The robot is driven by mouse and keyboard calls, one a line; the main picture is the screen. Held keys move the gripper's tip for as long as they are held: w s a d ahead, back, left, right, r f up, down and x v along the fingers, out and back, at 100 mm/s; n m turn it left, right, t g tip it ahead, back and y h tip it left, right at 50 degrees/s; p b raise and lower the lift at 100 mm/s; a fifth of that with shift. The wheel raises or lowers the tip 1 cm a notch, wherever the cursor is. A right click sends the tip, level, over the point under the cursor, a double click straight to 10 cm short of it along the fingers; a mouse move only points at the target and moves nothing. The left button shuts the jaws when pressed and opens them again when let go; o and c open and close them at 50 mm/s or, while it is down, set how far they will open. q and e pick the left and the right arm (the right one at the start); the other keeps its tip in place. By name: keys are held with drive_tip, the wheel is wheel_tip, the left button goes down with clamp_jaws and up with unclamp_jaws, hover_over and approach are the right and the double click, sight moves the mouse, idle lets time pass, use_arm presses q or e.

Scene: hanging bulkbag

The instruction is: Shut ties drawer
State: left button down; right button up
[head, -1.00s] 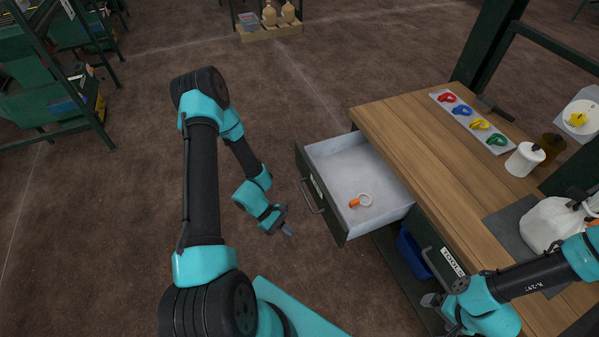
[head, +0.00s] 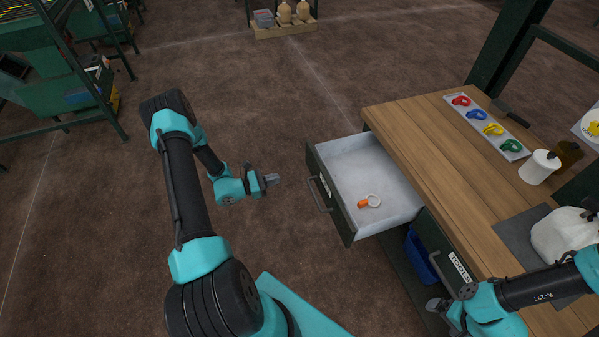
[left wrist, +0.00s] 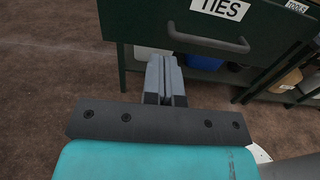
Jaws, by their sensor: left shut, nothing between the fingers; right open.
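The ties drawer (head: 368,172) stands open from the workbench, with a grey inside and a dark green front. An orange-and-white ring-shaped item (head: 369,201) lies in it. Its label "TIES" (left wrist: 229,8) and its bar handle (left wrist: 207,41) show in the left wrist view. My left gripper (head: 272,179) is shut and empty, left of the drawer front and apart from it. In the left wrist view its closed fingers (left wrist: 165,80) point toward the drawer front, just below and left of the handle. My right gripper (head: 441,306) is open beside the tools drawer (head: 448,262), at lower right.
The wooden workbench top (head: 430,150) holds a tray of coloured clips (head: 486,127), a white bottle (head: 539,167) and a white jug (head: 562,236). A blue bin (head: 421,257) sits under the bench. The floor left of the drawer is clear.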

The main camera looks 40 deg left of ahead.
sight(315, 168)
use_arm(q)
drive_tip(key=x, duration=1.4)
drive_tip(key=shift+s, duration=0.1)
drive_tip(key=shift+d, duration=0.1)
